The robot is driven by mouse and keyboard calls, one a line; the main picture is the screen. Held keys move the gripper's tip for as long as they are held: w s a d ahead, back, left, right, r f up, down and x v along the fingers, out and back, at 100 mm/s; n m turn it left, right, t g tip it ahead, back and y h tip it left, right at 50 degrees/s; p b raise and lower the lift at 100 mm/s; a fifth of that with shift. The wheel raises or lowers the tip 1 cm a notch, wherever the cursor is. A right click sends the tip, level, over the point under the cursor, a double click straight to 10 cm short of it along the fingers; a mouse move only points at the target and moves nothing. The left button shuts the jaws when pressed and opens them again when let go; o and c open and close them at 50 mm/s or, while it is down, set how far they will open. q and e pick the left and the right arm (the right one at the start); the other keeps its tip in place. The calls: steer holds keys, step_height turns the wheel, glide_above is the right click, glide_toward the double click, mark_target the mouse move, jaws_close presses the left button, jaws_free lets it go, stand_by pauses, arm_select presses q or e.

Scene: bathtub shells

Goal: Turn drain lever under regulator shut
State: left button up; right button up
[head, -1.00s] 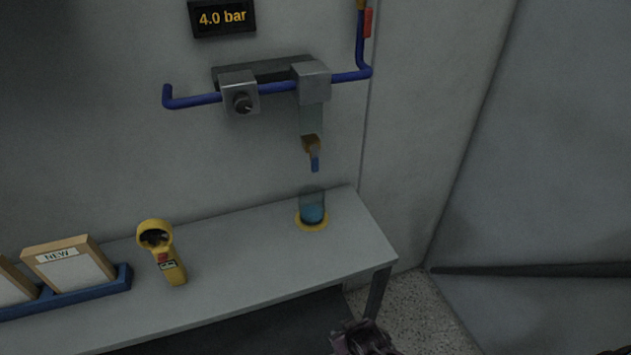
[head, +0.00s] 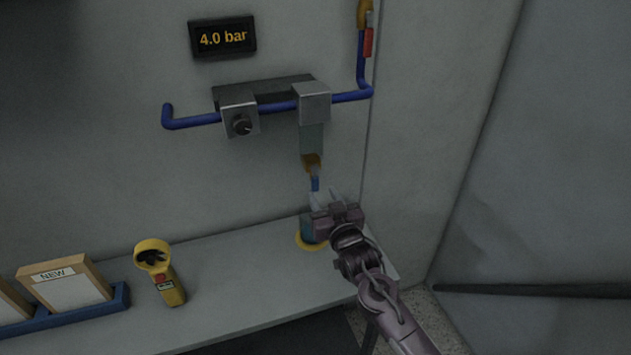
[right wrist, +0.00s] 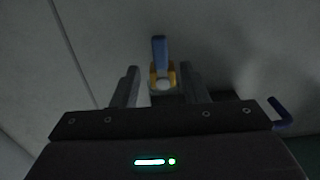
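The drain lever is a small blue handle (head: 315,184) on a brass valve (head: 312,163) under the regulator's clear bowl (head: 311,138). In the head view the handle points down. My right gripper (head: 325,194) is just below and in front of it, its fingers pointing up at it. In the right wrist view the open fingers (right wrist: 157,84) stand apart, with the blue handle (right wrist: 159,50) and brass valve (right wrist: 155,76) showing in line with the gap. I see no contact. The regulator block (head: 314,103) sits on the wall. My left gripper is not in view.
A cup with blue liquid (head: 306,228) stands on a yellow disc (head: 304,243) on the bench (head: 222,273), partly behind my right gripper. A yellow handheld meter (head: 166,280) and framed cards (head: 72,290) are left. A display (head: 223,38) reads 4.0 bar.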

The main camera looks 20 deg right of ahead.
mark_target(316, 185)
steer(key=w+p, duration=0.1)
steer(key=w, duration=0.5)
steer(key=shift+w+a, duration=0.15)
jaws_close()
steer(key=shift+f, duration=0.1)
